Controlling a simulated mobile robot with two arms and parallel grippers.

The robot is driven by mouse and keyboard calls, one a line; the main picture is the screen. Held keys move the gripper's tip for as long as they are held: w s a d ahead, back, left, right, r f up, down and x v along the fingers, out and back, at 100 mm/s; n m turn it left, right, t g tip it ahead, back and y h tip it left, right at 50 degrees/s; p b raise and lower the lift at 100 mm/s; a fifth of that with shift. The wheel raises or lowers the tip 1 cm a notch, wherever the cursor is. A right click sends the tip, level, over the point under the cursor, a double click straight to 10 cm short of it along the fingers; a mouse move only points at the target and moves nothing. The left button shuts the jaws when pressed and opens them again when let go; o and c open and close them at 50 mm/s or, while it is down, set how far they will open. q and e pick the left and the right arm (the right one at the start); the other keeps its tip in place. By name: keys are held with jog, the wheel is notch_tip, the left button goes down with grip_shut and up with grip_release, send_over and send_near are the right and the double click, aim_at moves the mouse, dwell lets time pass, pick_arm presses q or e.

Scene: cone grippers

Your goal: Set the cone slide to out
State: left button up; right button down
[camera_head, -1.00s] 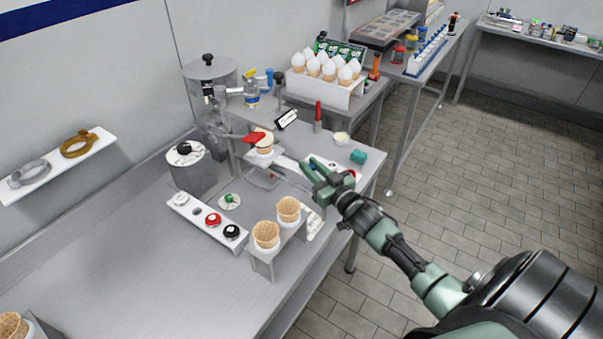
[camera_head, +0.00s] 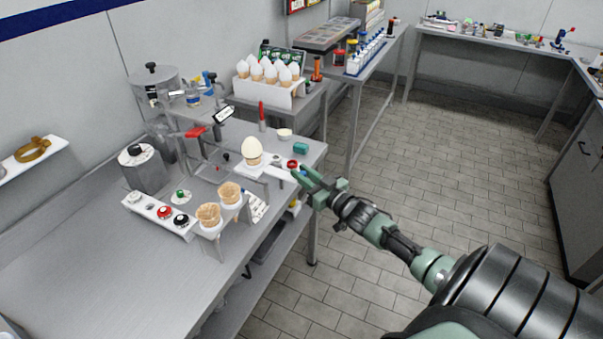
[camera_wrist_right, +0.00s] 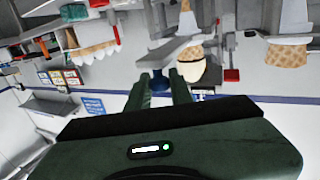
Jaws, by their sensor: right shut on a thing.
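The cone slide (camera_head: 272,171) is a pale bar sticking out from under the dispenser toward the table's right edge. A waffle cone (camera_head: 252,159) topped with a smooth cream-coloured mound stands upright on it, clear to the right of the dispenser's red lever (camera_head: 196,132). My right gripper (camera_head: 301,176) is at the slide's outer end, shut on its blue knob. In the right wrist view, the knob (camera_wrist_right: 160,79) shows between the fingertips, with the topped cone (camera_wrist_right: 190,66) just behind, upside down. The fingers partly hide the knob. My left gripper is out of view.
Two empty waffle cones (camera_head: 208,215) stand in a holder at the table's front edge. A button panel (camera_head: 160,214) lies to their left. A teal block (camera_head: 301,148) and a small white cup (camera_head: 284,134) sit behind the slide. The floor to the right is clear.

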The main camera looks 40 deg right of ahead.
jog(key=shift+f, duration=0.1)
jog(key=c, duration=1.3)
grip_release()
jog(key=shift+s+d, duration=0.1)
jog(key=shift+s, duration=0.15)
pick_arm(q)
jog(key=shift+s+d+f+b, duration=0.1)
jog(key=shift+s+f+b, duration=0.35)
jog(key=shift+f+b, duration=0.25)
pick_arm(e)
jog(key=s, duration=0.7)
jog(key=shift+s, duration=0.4)
